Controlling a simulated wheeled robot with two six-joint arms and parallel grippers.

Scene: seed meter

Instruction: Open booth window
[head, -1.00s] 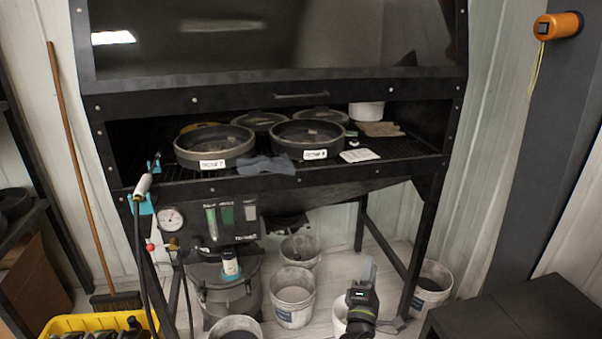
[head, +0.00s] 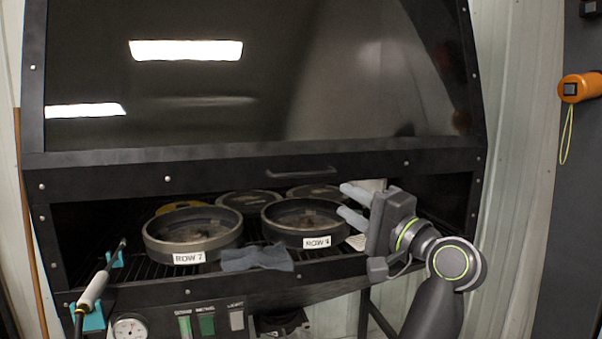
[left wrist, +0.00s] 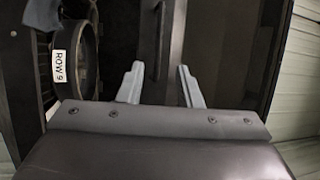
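The booth window (head: 270,95) is a large dark sloped pane, reflecting ceiling lights, above the booth's open front slot. Its lower frame carries a dark bar handle (head: 303,173). My left gripper (head: 347,201) is open and empty, at the right of the slot, below and right of the handle, with its fingers pointing left. In the left wrist view the gripper's two fingers (left wrist: 160,72) stand apart, and the handle (left wrist: 157,42) appears beyond them, roughly in line with the gap. No contact is visible. My right gripper is not in view.
Inside the slot, round pans labelled ROW 7 (head: 192,236) and ROW 9 (head: 305,222) stand on a grate. A grey cloth (head: 256,258) lies at the front edge. A white-handled tool (head: 93,290) hangs left. An orange device (head: 580,87) is on the right post.

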